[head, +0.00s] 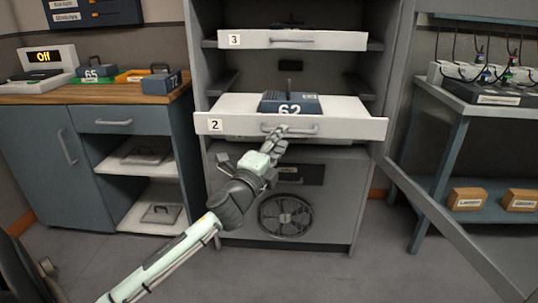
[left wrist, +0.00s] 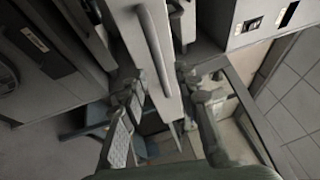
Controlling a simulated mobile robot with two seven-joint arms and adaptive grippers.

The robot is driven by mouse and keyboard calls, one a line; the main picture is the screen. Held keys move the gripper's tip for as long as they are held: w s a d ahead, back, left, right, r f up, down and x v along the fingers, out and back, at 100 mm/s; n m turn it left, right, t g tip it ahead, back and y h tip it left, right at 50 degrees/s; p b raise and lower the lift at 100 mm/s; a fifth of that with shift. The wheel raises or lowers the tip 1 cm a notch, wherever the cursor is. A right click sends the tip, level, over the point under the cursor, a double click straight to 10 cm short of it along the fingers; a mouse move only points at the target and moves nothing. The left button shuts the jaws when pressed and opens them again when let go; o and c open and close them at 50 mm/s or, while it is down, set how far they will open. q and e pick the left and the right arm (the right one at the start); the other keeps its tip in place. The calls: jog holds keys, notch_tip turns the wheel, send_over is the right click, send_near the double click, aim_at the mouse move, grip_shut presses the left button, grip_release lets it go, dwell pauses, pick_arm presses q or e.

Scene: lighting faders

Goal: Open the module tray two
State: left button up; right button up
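Module tray two (head: 350,129), a white drawer labelled 2, is pulled out of the grey cabinet. A blue-grey module marked 62 (head: 290,106) rests on it. The tray has a grey bar handle (head: 305,131) on its front, and this handle also shows in the left wrist view (left wrist: 154,48). My left gripper (head: 277,133) is at the left part of the handle. In the left wrist view, the fingers of my left gripper (left wrist: 163,90) are apart, on either side of the handle's near end. Whether they touch it is unclear. My right gripper is not in view.
Tray three (head: 345,41) sits above, also partly out. A cabinet door (head: 450,225) stands open at the right. A workbench with modules (head: 100,73) is at left, and a blue table (head: 455,130) at right. The floor in front is clear.

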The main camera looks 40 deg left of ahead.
pick_arm(q)
jog(key=v, duration=0.9)
jog(key=s+f+n+g+y+p, duration=0.1)
jog(key=s+f+n+g, duration=0.2)
jog(key=f, duration=0.5)
jog(key=s+f+n+g, duration=0.2)
jog(key=f+n+g, duration=0.15)
jog(key=f, duration=0.45)
jog(key=s+f+n+g+y+p, duration=0.1)
jog(key=s+f+n+g, duration=0.15)
jog(key=f+n, duration=0.35)
jog(key=s+d+f+n+g+h, duration=0.1)
jog(key=s+d+f+g+h, duration=0.1)
jog(key=s+d+f+g, duration=0.2)
jog(key=s+d+f+n+g+h, duration=0.1)
jog(key=s+d+f+n+g, duration=0.1)
jog(key=s+f, duration=0.7)
jog(key=d+f+g, duration=0.1)
jog(key=d+f, duration=0.1)
jog(key=shift+s+d+g+h+p, duration=0.25)
jog(key=shift+d+g+h+p, duration=0.05)
jog(key=shift+d+g+h, duration=0.1)
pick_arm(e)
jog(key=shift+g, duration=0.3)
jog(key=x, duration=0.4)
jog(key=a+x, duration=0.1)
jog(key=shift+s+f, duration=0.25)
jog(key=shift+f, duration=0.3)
